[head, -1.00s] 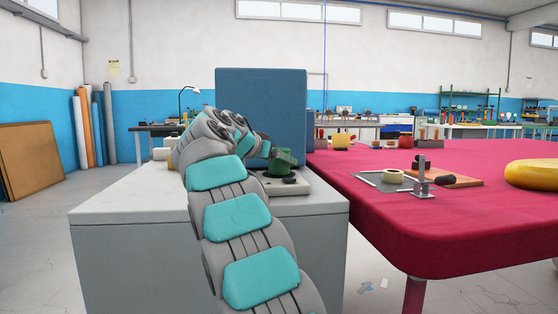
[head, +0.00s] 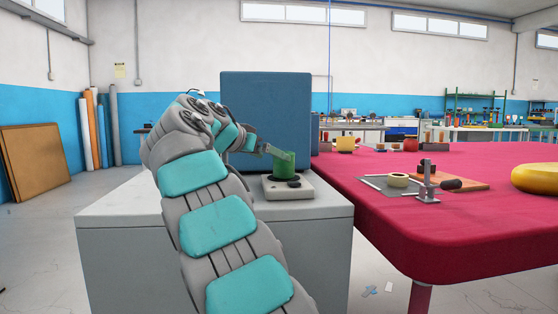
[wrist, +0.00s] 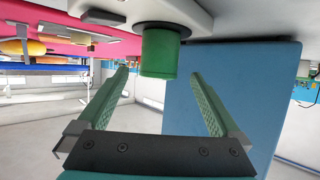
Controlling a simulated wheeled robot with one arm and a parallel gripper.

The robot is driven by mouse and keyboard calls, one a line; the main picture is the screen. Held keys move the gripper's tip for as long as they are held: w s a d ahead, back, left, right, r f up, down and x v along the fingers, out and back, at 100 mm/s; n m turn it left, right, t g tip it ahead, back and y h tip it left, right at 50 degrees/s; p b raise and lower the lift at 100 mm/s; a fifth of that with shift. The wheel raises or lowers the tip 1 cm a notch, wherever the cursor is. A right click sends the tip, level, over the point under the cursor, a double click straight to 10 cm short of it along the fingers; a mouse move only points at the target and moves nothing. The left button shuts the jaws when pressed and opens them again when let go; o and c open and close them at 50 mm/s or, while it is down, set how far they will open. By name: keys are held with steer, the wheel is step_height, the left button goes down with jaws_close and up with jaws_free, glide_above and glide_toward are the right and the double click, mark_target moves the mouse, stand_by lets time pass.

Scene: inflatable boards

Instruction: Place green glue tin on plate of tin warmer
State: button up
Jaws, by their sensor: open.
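The green glue tin (head: 284,166) stands upright on the dark round plate of the tin warmer (head: 290,191), a pale low box on the grey cabinet. In the wrist view, which is upside down, the tin (wrist: 160,52) hangs from the top with the warmer's pale body (wrist: 200,18) around its dark plate. My gripper (wrist: 159,74) is open, its two green-padded fingers spread wide and apart from the tin. In the head view my gripper (head: 272,150) is beside the tin at its upper left, and one finger overlaps the tin's top edge.
A blue upright panel (head: 265,105) stands behind the warmer. The grey cabinet top (head: 125,200) is clear at the front left. A red-covered table (head: 460,220) stands to the right, holding a tape roll (head: 398,180), a metal stand (head: 427,185) and a yellow object (head: 538,178).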

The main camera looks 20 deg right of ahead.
steer(key=v, duration=0.4)
steer(key=shift+s+a+r, duration=0.2)
steer(key=shift+a, duration=0.1)
stand_by(0.9)
